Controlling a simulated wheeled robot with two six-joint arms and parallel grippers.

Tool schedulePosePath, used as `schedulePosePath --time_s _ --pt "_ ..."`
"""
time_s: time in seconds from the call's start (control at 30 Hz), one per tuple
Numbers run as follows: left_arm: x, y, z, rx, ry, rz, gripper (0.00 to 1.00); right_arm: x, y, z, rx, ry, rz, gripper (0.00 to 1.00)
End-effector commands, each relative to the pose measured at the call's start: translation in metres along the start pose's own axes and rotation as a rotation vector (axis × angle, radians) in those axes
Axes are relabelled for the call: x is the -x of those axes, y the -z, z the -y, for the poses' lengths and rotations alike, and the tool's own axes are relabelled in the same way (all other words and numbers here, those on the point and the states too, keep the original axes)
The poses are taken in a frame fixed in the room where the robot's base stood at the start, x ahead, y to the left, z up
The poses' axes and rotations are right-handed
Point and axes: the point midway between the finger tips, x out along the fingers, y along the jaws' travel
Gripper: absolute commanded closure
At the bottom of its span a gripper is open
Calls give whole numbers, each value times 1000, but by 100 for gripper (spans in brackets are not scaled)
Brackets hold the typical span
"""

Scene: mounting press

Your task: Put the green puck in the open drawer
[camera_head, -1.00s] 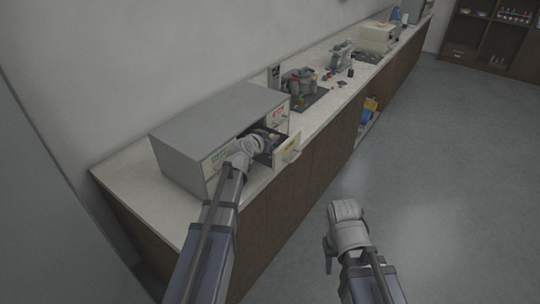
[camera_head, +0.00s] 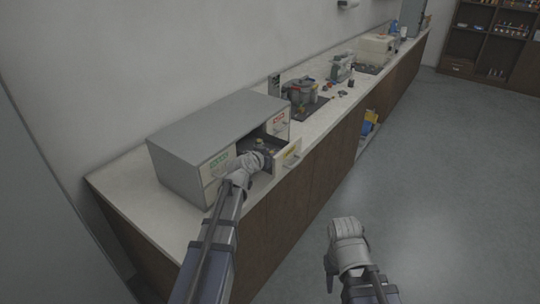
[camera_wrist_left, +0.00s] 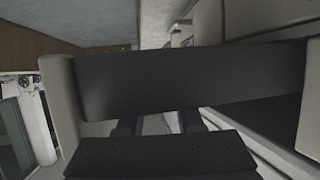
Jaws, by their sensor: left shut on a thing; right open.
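The open drawer (camera_head: 290,157) sticks out of the right side of a grey cabinet on the counter. Its front has a yellow label, and dark contents with small knobs show inside. My left gripper (camera_head: 266,160) is at the near side of this drawer, by its opening. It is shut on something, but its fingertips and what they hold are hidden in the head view. The left wrist view shows a dark bar (camera_wrist_left: 190,80) across the middle and no green. I cannot make out the green puck in any view. My right gripper (camera_head: 330,275) is open and empty over the floor.
The grey cabinet (camera_head: 205,135) has closed drawer fronts with a green label and a red label. Farther along the counter (camera_head: 320,125) stand a dark mat with grey equipment, small coloured parts and a beige machine (camera_head: 376,48). The floor (camera_head: 430,190) is clear at the right.

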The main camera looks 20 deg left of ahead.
Motion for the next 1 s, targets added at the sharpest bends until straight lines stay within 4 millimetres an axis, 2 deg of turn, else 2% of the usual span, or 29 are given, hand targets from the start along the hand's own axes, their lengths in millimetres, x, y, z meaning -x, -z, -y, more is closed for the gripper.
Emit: schedulePosePath --time_s 0.03,0.07,0.3,0.63,1.0 --pt "-1 -3 0 0 0 0 100 -4 0 0 0 0 0 55" --pt "-1 -2 0 0 0 0 61 -2 0 0 0 0 0 55" --pt "-1 -1 0 0 0 0 35 -2 0 0 0 0 0 55" --pt "2 4 0 0 0 0 35 4 0 0 0 0 0 55" --pt "77 4 -1 1 1 0 35 32 -2 -3 0 0 0 55"
